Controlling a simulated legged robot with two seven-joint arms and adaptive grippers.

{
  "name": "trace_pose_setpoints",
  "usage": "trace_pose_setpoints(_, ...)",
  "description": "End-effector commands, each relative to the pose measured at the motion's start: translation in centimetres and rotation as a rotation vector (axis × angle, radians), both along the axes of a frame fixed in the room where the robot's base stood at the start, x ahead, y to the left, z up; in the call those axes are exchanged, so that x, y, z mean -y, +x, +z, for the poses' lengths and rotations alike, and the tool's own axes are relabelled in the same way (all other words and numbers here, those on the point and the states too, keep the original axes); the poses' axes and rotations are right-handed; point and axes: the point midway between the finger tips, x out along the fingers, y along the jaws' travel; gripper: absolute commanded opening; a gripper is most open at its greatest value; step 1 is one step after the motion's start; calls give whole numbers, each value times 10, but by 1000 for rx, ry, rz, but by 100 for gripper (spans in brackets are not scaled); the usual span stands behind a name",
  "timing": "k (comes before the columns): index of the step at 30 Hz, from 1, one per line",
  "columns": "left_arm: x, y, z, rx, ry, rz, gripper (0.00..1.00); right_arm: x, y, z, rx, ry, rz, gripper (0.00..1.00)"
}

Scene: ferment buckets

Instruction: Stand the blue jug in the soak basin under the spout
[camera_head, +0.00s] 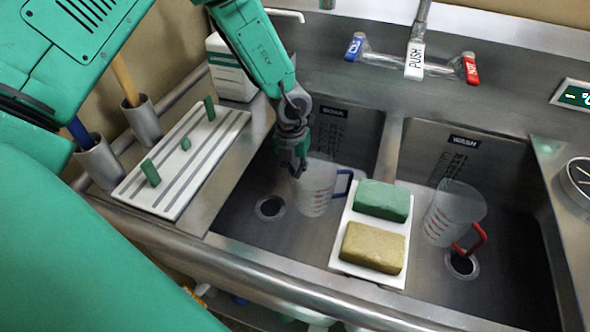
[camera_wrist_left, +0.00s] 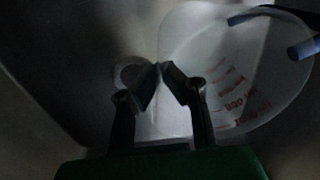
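The blue jug (camera_head: 313,195) is a clear measuring jug with red marks and a blue handle on its right. It is in the left basin (camera_head: 240,225), labelled SOAK, right of the drain. It looks upright; whether its base touches the floor is hard to tell. My left gripper (camera_head: 297,170) reaches down to the jug's left rim. In the left wrist view its fingertips (camera_wrist_left: 161,70) are close together with the jug wall (camera_wrist_left: 185,45) between them. The tap spout (camera_head: 415,60), marked PUSH, is on the back wall above the divider. My right gripper is out of view.
A white tray (camera_head: 340,258) with a green sponge (camera_head: 383,200) and a yellow sponge (camera_head: 373,247) lies between the basins. A striped board (camera_head: 185,155) and two metal cups (camera_head: 142,120) are at left.

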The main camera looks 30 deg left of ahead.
Motion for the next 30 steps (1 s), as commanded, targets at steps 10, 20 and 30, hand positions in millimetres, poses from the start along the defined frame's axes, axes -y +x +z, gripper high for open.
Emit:
trace_pose_setpoints(10,0,0,-1,-1,0,1,26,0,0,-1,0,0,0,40)
trace_pose_setpoints(20,-1,0,13,0,-2,3,26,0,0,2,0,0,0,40)
trace_pose_setpoints(30,-4,-1,67,1,-2,2,26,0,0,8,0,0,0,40)
